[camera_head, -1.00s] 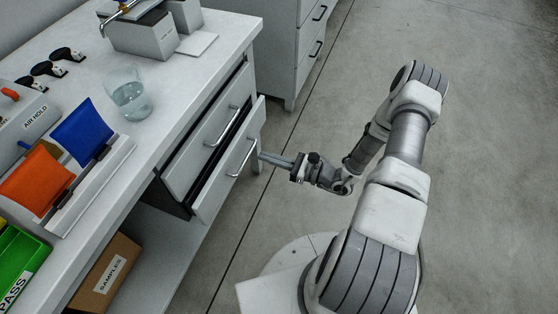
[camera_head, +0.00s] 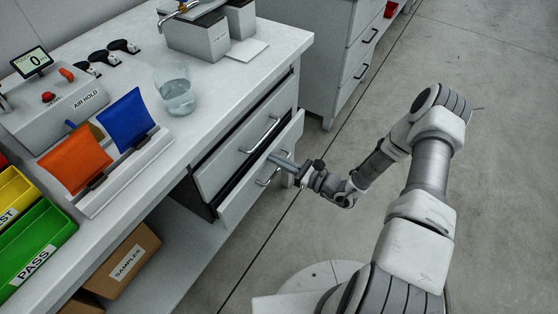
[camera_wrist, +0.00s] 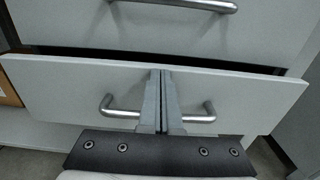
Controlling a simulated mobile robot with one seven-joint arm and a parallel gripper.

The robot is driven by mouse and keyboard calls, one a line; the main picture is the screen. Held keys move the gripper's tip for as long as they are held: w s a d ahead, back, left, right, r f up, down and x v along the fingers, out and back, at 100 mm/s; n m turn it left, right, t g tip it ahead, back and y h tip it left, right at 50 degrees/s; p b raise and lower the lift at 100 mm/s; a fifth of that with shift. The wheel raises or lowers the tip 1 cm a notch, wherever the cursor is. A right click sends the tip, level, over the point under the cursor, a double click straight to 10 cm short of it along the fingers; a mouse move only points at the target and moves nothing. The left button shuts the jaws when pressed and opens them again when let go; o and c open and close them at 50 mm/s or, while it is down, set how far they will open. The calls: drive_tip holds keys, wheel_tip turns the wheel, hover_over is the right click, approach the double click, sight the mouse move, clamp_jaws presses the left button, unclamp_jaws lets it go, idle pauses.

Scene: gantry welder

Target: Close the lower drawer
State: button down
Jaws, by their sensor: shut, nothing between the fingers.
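The lower drawer (camera_head: 235,197) is a grey front with a metal bar handle, under the bench top. It stands partly open, with a dark gap behind its top edge. In the wrist view its front (camera_wrist: 60,88) spans the picture, and its handle (camera_wrist: 118,109) shows on both sides of my fingers. My gripper (camera_head: 274,158) is shut and empty. The fingers (camera_wrist: 161,76) cross in front of the handle's middle and reach the top edge of the front. I cannot tell whether they touch it. The upper drawer (camera_head: 222,165) looks closed.
A glass (camera_head: 176,92), orange and blue pouches and a control box (camera_head: 48,104) stand on the bench. A samples carton (camera_head: 122,262) is on the shelf below. Another cabinet (camera_head: 332,62) stands behind at the right.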

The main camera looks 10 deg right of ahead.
sight(264, 153)
drive_tip(key=x, duration=0.4)
drive_tip(key=shift+w+a, duration=0.2)
drive_tip(key=shift+a, duration=0.05)
drive_tip(key=shift+w+a+r, duration=0.1)
drive_tip(key=shift+w+r, duration=0.05)
